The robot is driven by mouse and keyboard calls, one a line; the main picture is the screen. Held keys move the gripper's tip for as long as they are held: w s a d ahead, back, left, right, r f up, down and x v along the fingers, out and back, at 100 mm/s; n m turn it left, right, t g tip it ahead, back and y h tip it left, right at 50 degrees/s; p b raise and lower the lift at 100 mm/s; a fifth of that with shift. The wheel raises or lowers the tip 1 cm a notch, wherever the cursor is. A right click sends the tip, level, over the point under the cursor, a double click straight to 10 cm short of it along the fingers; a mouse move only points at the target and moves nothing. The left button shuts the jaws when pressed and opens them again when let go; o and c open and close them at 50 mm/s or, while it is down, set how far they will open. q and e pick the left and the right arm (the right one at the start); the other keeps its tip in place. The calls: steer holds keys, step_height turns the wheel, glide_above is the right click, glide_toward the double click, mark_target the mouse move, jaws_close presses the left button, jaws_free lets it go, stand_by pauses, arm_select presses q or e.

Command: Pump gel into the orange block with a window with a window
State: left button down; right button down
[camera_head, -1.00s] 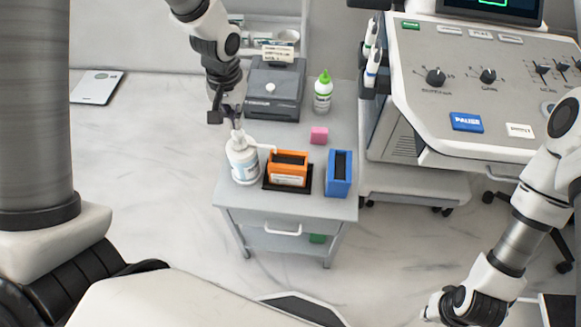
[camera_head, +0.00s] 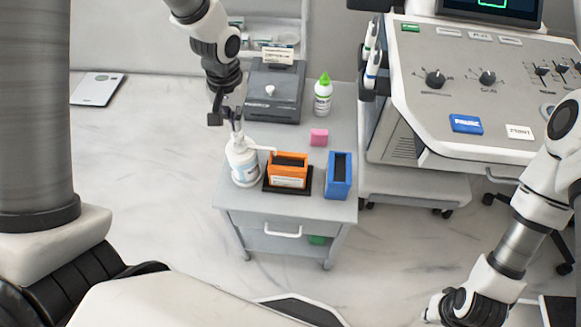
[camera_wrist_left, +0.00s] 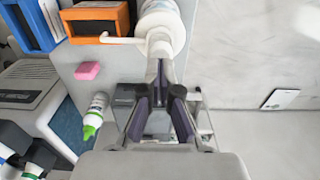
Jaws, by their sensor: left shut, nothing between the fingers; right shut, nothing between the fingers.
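The white gel pump bottle (camera_head: 243,168) stands on the small grey cart, its nozzle pointing right over the orange block. The orange block with a window (camera_head: 288,171) sits on a black base just right of the bottle. My left gripper (camera_head: 236,128) is shut and empty, its fingertips at the top of the pump head; whether they touch cannot be told. In the left wrist view the shut fingers (camera_wrist_left: 163,70) point at the pump head of the bottle (camera_wrist_left: 162,22), with the orange block (camera_wrist_left: 95,24) beside it. My right gripper (camera_head: 440,312) is low at the right, its fingers hardly visible.
A blue block (camera_head: 339,176) stands right of the orange one. A pink block (camera_head: 318,137), a green-capped bottle (camera_head: 323,97) and a grey box device (camera_head: 274,92) are behind on the cart (camera_head: 285,208). An ultrasound console (camera_head: 470,90) stands at the right.

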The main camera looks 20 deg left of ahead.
mark_target(237, 134)
arm_select(q)
steer(key=shift+f+b, duration=1.05)
steer(key=shift+f, duration=0.75)
step_height(237, 134, up, 4)
steer(key=p, duration=0.3)
steer(key=shift+f+p, duration=0.2)
steer(key=shift+p, duration=0.2)
